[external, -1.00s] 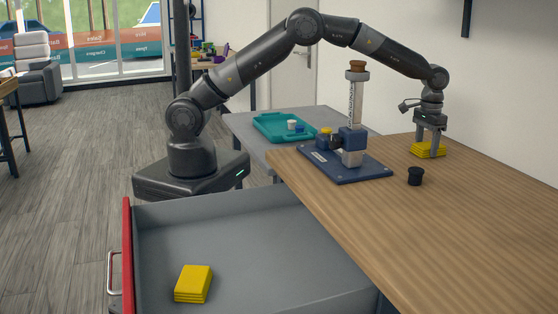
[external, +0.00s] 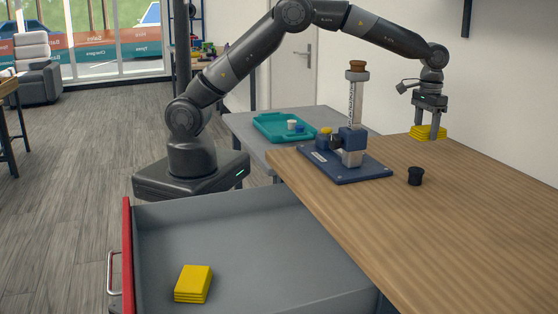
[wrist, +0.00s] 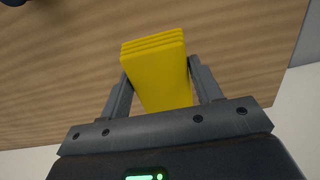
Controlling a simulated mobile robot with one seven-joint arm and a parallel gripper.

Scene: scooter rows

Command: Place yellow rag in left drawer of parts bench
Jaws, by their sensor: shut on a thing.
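My gripper (external: 428,115) is shut on a folded yellow rag (external: 428,132) and holds it above the far end of the wooden bench top. In the wrist view the rag (wrist: 158,70) sits between the two fingers. Another folded yellow rag (external: 193,284) lies flat in the open drawer (external: 235,232), near its red front. The drawer is grey inside and stands pulled out to the left of the bench (external: 470,210).
A blue-based press-like stand (external: 345,165) with a tall column stands on the bench between my gripper and the drawer. A small black cup-like part (external: 415,176) is beside it. A teal tray (external: 272,126) with small items lies on a grey table behind. The drawer's right part is clear.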

